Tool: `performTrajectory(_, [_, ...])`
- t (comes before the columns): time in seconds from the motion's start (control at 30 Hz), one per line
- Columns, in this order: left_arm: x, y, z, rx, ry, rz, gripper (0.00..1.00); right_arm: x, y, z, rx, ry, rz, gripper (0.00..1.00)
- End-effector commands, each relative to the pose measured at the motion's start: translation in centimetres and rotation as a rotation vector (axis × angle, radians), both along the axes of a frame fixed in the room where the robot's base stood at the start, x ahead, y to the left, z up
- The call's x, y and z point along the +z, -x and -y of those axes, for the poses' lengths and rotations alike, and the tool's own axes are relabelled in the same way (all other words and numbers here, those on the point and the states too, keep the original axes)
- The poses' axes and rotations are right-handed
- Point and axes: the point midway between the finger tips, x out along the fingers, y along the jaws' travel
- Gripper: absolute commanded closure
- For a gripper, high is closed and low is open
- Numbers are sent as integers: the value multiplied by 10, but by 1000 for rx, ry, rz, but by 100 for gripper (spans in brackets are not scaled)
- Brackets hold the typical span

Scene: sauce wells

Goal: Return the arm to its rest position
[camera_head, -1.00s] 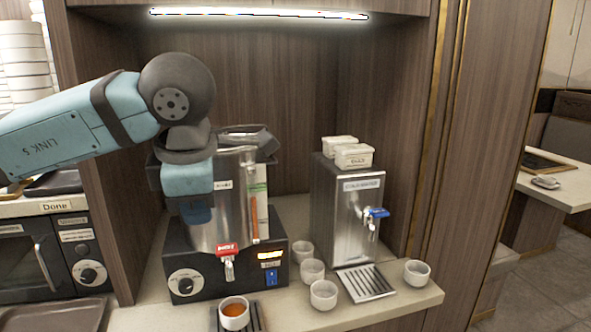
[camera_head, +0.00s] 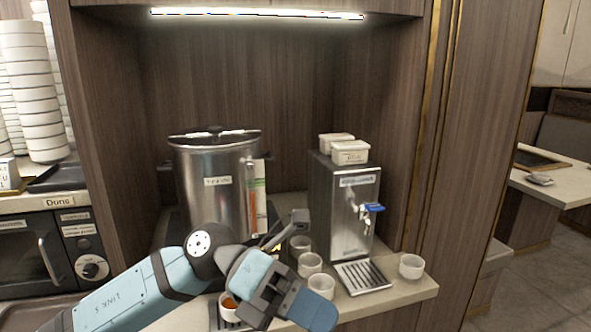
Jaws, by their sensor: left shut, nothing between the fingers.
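My left arm (camera_head: 130,297) comes in from the lower left, bent at a dark joint. It passes low in front of the steel tea urn (camera_head: 212,195). My left gripper (camera_head: 297,217) points up and to the right, beside the urn's right side. It is shut with nothing in it. A cup of brown tea (camera_head: 229,303) stands below the urn, partly hidden behind my arm. The urn's tap and much of its base are hidden by the arm. My right gripper is not in view.
A cold-water dispenser (camera_head: 343,208) with a blue tap and a drip tray (camera_head: 363,277) stands to the right. Several white cups, one at the right (camera_head: 411,266), stand around it. A microwave (camera_head: 28,252) and stacked bowls (camera_head: 35,95) are at the left.

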Motion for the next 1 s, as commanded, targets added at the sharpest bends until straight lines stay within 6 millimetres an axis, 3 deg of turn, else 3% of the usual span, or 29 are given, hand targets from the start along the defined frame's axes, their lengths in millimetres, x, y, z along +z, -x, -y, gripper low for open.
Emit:
performTrajectory(0.13, [0,-10,2,118,232,-327,100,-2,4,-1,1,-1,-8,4])
performTrajectory(0.27, [-9,-33,-8,254,404,-619,100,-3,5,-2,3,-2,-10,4])
performTrajectory(0.37, [-28,-55,-24,378,517,-849,100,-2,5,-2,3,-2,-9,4])
performTrajectory(0.47, [-60,-76,-44,516,611,-1081,100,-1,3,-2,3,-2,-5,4])
performTrajectory(0.6, [-125,-95,-78,728,710,-1410,100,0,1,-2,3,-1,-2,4])
performTrajectory(0.73, [-203,-95,-113,946,763,-1715,100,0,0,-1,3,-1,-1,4])
performTrajectory(0.9, [-313,-59,-158,1234,773,-2095,100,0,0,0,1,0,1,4])
performTrajectory(1.0, [-363,-28,-177,1369,755,-2269,100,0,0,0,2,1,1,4])
